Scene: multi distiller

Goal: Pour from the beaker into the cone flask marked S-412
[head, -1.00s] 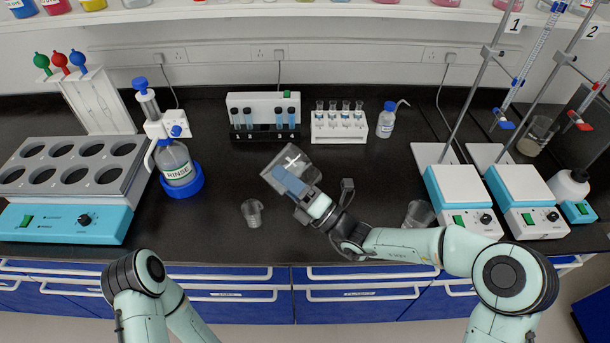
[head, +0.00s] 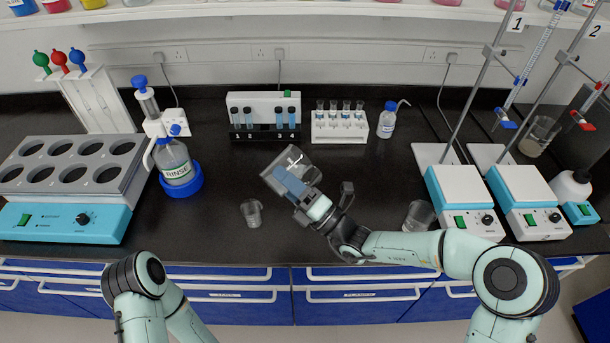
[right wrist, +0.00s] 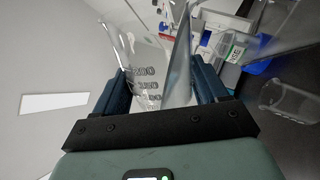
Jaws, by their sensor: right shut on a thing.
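My right gripper (head: 290,184) is shut on a clear glass beaker (head: 298,160) and holds it tilted above the middle of the bench. The right wrist view shows the beaker (right wrist: 148,70) between the dark blue fingers (right wrist: 160,92), with graduation marks on its wall. I cannot tell how much liquid it holds. A small clear glass vessel (head: 251,213) stands on the bench to the left, apart from the beaker. Another clear vessel (head: 419,215) is partly behind my right forearm. I can read no S-412 mark on any vessel. My left gripper is out of view.
Test tube racks (head: 265,115) and (head: 340,125) stand behind. Hotplate stirrers (head: 462,200) and burette stands are at right.

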